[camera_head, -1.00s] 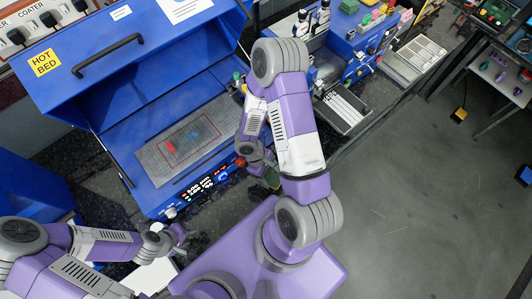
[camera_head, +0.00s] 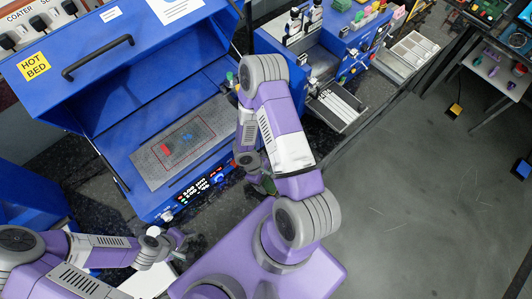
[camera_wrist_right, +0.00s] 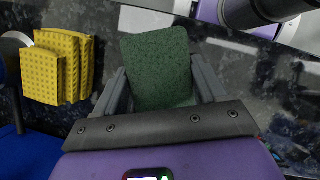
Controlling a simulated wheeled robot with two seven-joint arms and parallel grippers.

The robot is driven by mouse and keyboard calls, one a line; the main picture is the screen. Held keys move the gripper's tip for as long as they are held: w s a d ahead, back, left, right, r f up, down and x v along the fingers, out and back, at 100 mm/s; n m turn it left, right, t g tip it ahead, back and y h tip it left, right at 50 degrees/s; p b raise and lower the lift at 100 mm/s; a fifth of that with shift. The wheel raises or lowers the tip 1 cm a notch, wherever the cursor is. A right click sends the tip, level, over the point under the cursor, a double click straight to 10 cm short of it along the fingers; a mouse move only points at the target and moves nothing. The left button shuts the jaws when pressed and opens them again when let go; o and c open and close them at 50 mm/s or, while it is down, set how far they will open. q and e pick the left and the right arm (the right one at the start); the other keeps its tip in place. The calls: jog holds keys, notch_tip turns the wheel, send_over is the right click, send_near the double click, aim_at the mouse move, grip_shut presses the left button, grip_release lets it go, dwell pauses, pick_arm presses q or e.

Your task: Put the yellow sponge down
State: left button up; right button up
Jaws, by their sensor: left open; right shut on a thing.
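My right gripper (camera_wrist_right: 160,78) is shut on a flat block (camera_wrist_right: 156,60) whose speckled green face shows in the right wrist view. No yellow shows on this held block, so I cannot tell its other side. In the head view, it is a small dark green patch (camera_head: 267,185) by my right gripper, in front of the blue hot bed, mostly hidden by my arm. Several yellow dimpled sponges (camera_wrist_right: 50,75) lie stacked or overlapping on the dark counter, left of the right gripper. My left gripper (camera_head: 186,242) is open and empty at the lower left.
The open blue hot bed (camera_head: 148,208) has a grey plate (camera_head: 205,122) with a small red piece (camera_head: 166,150). The dark speckled counter (camera_wrist_right: 260,80) is bare right of the held block. A blue machine with a tray (camera_head: 338,104) stands at upper right.

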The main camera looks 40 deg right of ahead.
jog(key=o, duration=0.9)
jog(key=shift+o, duration=0.2)
pick_arm(q)
jog(key=shift+r, duration=0.1)
jog(key=shift+r+p, duration=0.15)
jog(key=shift+p, duration=0.25)
pick_arm(e)
jog(key=shift+r, duration=0.3)
pick_arm(q)
jog(key=shift+r+p, duration=0.6)
jog(key=shift+r, duration=0.05)
pick_arm(e)
jog(key=v, duration=1.2)
jog(key=a+f+m+t+y, duration=0.1)
jog(key=a+m+y, duration=0.1)
jog(key=a, duration=0.2)
jog(key=s+a+f+m+t+y, duration=0.1)
jog(key=a+f+m+y, duration=0.1)
jog(key=a, duration=0.3)
jog(key=s+a+f+m+t+y, duration=0.1)
jog(key=a+f+m+y, duration=0.1)
jog(key=a, duration=0.3)
jog(key=shift+s+a+f+t, duration=0.1)
jog(key=shift+a+t, duration=0.1)
jog(key=shift+t, duration=0.2)
jog(key=shift+w+d+f+m+t, duration=0.2)
jog(key=shift+d+f+m+t, duration=0.1)
jog(key=shift+t, duration=0.2)
